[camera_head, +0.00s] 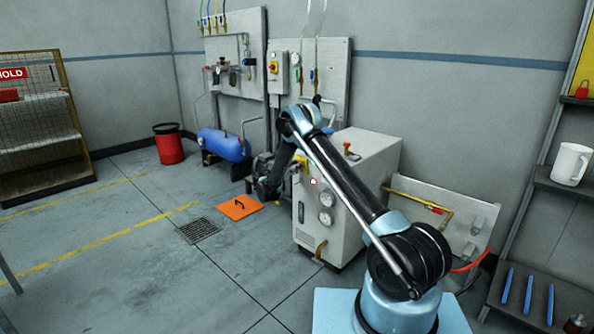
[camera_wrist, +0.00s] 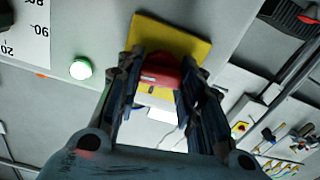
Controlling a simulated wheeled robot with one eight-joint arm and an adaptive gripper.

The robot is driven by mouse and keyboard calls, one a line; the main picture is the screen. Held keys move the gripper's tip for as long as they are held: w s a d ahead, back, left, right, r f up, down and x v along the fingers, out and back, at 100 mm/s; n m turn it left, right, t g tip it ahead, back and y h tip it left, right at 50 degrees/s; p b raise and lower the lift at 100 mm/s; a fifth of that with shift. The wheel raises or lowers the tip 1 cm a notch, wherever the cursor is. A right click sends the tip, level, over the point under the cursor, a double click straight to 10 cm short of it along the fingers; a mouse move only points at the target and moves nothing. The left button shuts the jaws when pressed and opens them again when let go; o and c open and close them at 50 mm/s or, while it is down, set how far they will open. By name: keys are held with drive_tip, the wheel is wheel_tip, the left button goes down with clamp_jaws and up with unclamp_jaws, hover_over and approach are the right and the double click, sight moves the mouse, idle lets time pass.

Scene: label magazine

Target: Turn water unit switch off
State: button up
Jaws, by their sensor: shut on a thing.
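The water unit (camera_head: 372,165) is a pale grey cabinet standing on the floor. On its left face is the switch, a red knob (camera_wrist: 158,70) on a yellow plate (camera_wrist: 195,45), seen close up in the wrist view. My gripper (camera_wrist: 160,82) is shut on the red knob, with a dark finger on either side of it. In the head view my gripper (camera_head: 280,178) is at the cabinet's left side, beside a small patch of yellow plate (camera_head: 300,162). The knob itself is hidden there by my arm, and its exact angle is hard to tell.
A green lamp (camera_wrist: 81,68) and a gauge (camera_wrist: 22,25) sit beside the switch. A blue tank (camera_head: 222,145), an orange floor plate (camera_head: 239,207) and a red bin (camera_head: 169,146) are to the left. A shelf with a white mug (camera_head: 569,164) stands at right.

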drive_tip(key=n, duration=0.4)
drive_tip(key=shift+w, duration=0.1)
drive_tip(key=n, duration=0.8)
drive_tip(key=shift+f+n, duration=0.15)
drive_tip(key=shift+n, duration=0.15)
drive_tip(key=shift+a+n, duration=0.1)
drive_tip(key=shift+n, duration=1.8)
drive_tip(key=shift+f, duration=0.1)
drive_tip(key=o, duration=1.1)
drive_tip(key=shift+c, duration=0.2)
drive_tip(key=shift+a, duration=0.1)
drive_tip(key=v, duration=1.1)
drive_tip(key=shift+s+a, duration=0.25)
drive_tip(key=shift+s, duration=0.05)
